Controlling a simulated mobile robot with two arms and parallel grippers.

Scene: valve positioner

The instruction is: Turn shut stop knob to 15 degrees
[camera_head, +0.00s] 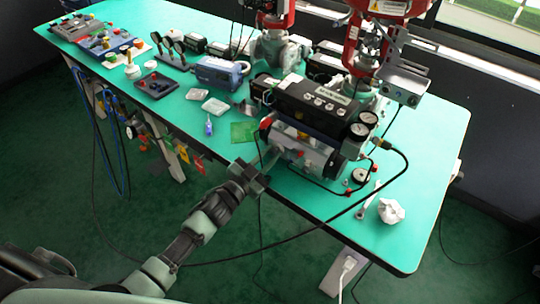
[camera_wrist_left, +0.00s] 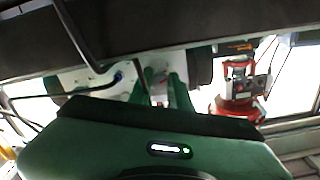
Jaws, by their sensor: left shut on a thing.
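The valve positioner (camera_head: 310,145) stands near the table's front edge, with a black upper housing and a silver cylinder-like body below. My left arm reaches in from the lower left, and its gripper (camera_head: 270,157) is against the left front end of the positioner. In the left wrist view, its two greenish fingers (camera_wrist_left: 161,92) are close together on a small metallic piece, apparently the stop knob (camera_wrist_left: 158,84). The knob's angle and any marks on it cannot be read. In the head view the gripper hides the knob. My right gripper is not in view.
The green table (camera_head: 290,225) carries round gauges (camera_head: 367,118) on the positioner's right and a crumpled white cloth (camera_head: 391,211). A black cable (camera_head: 330,224) loops across the front edge. A blue box (camera_head: 222,73) stands behind left. Red valve equipment (camera_head: 366,45) rises behind.

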